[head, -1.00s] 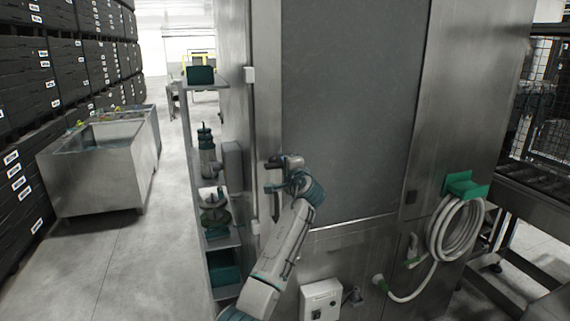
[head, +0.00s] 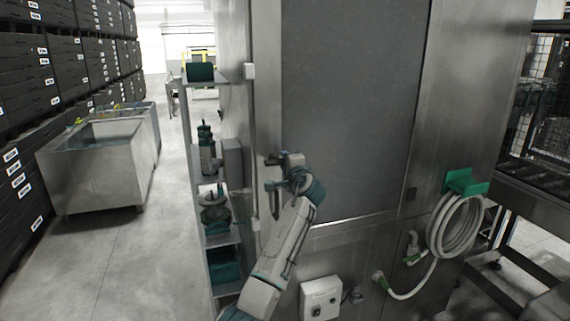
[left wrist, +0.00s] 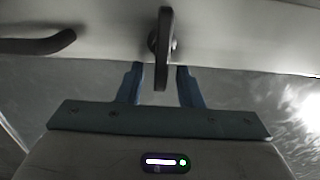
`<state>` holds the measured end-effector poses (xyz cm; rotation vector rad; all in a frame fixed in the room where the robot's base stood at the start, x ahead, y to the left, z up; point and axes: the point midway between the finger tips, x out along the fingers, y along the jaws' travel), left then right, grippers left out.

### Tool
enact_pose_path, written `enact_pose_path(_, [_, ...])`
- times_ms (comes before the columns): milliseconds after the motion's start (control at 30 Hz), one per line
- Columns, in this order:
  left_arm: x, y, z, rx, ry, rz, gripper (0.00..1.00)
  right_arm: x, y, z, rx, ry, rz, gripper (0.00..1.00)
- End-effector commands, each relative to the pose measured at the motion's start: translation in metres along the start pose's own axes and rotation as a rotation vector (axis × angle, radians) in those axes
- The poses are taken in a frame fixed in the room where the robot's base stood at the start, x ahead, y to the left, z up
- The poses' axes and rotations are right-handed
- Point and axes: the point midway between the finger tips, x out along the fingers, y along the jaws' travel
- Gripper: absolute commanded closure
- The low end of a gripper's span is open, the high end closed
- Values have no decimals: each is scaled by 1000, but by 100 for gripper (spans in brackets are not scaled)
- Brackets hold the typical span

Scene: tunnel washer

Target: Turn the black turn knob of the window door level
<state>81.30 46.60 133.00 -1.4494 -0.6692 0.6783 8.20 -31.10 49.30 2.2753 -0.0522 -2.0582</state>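The window door (head: 350,110) is a tall grey panel in the steel front of the machine. My left gripper (head: 272,174) is at the door's left edge, small and partly hidden by its own arm in the head view. In the left wrist view the black turn knob (left wrist: 164,40) is a narrow bar. It stands nearly square to the door's seam, which suggests it lies about level. My left gripper (left wrist: 160,88) is open there, with one blue finger on either side of the knob's near end. I see a gap on both sides. My right gripper is out of view.
A dark curved handle (left wrist: 38,42) is beside the knob in the left wrist view. A shelf rack (head: 222,240) stands left of the machine.

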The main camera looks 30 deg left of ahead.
Motion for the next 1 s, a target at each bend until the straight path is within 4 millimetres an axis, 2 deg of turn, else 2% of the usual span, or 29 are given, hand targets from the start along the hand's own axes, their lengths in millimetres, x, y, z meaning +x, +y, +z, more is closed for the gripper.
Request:
enact_pose_path(300, [-60,7,-1,-4,3,1,67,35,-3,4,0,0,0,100])
enact_pose_path(500, [-90,5,-1,-1,2,1,67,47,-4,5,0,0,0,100])
enact_pose_path(667, [-100,3,0,1,0,2,67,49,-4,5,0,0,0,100])
enact_pose_path(1000, [-100,2,0,2,0,2,67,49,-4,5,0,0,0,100])
